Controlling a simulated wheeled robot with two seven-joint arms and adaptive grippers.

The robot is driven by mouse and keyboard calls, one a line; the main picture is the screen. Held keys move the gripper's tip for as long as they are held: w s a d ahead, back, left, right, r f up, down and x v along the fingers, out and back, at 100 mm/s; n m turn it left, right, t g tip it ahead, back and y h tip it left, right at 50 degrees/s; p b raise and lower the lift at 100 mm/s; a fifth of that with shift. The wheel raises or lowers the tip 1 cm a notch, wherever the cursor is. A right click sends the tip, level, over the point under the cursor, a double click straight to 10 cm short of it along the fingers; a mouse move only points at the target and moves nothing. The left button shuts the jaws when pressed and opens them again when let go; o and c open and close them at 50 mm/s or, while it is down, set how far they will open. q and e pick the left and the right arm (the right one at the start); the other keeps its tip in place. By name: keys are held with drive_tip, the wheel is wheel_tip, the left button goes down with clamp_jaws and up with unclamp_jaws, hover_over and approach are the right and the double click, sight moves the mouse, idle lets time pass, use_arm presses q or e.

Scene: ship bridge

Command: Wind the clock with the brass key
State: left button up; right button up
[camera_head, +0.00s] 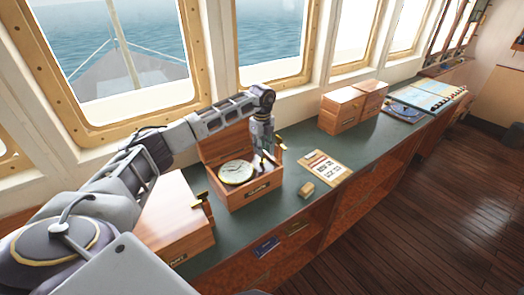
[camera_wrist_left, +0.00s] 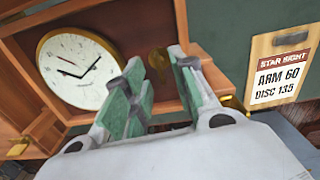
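The clock (camera_head: 237,172) has a round white face with a brass rim and sits in an open wooden box (camera_head: 258,198). Its face also shows in the left wrist view (camera_wrist_left: 80,68). My left gripper (camera_head: 264,160) points down over the right side of the box, beside the clock. In the left wrist view its green-padded fingers (camera_wrist_left: 157,68) are apart. A dim brass round piece, perhaps the key (camera_wrist_left: 158,60), shows in the box beyond the gap between the fingertips; I cannot tell whether they touch it. My right gripper is not in view.
A closed wooden box (camera_head: 175,215) stands left of the clock box. A printed card (camera_head: 326,167) and a small wooden block (camera_head: 306,190) lie on the green counter (camera_head: 285,215) to the right. Further wooden boxes (camera_head: 345,108) stand near the windows.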

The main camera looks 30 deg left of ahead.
use_arm(q)
wheel_tip(320, 180, up, 10)
drive_tip(key=shift+r, duration=0.2)
idle(0.3)
drive_tip(key=shift+f, duration=0.15)
idle(0.4)
